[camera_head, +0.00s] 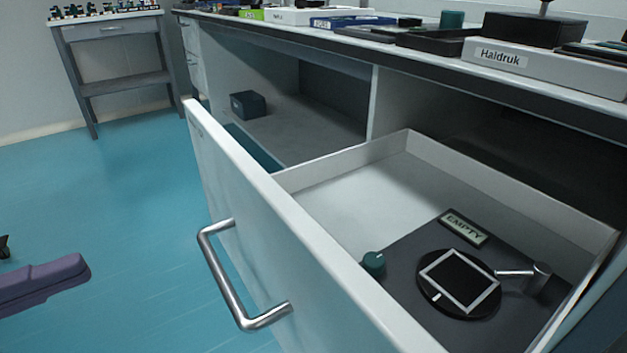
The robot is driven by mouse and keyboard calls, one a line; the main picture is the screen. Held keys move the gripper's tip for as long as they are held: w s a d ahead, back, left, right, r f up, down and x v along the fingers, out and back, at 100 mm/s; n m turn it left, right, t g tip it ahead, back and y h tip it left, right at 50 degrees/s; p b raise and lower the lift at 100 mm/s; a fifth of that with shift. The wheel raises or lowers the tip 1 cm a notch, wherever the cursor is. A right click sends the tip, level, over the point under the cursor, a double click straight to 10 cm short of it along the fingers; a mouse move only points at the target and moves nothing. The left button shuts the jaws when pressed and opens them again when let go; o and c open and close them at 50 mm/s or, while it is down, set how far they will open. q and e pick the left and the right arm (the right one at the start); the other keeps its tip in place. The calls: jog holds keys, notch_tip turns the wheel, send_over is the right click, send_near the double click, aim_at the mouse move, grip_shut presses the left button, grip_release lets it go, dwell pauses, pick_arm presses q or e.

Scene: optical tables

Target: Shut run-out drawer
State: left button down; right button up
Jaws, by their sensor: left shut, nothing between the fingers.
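The run-out drawer (262,218) stands pulled out of the bench toward the lower part of the view. Its pale front panel carries a bar-shaped metal handle (226,282). Inside, on a dark plate, are a teal knob (373,263), a sign reading "EMPTY" (464,227), and a round black mount (459,284) with a framed dark square. My left gripper (68,273) shows at the left edge as a purple-grey shape, shut and empty. It is left of the handle, apart from it and the drawer. My right gripper is out of view.
The bench top (400,45) above holds several items, including a pale box labelled "Haldruk" (545,68). A small dark box (248,104) sits on the open shelf behind the drawer. A side table (115,50) stands at the far left. The blue floor (130,190) left of the drawer is clear.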

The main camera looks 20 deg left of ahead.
aim_at(240, 208)
pick_arm(q)
jog(key=b+x, duration=0.2)
jog(key=x, duration=1.1)
jog(key=shift+d, duration=0.3)
jog(key=shift+w+d+r, duration=0.1)
jog(key=shift+w+d, duration=0.1)
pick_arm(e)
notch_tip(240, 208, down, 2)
pick_arm(q)
jog(key=shift+w, duration=0.1)
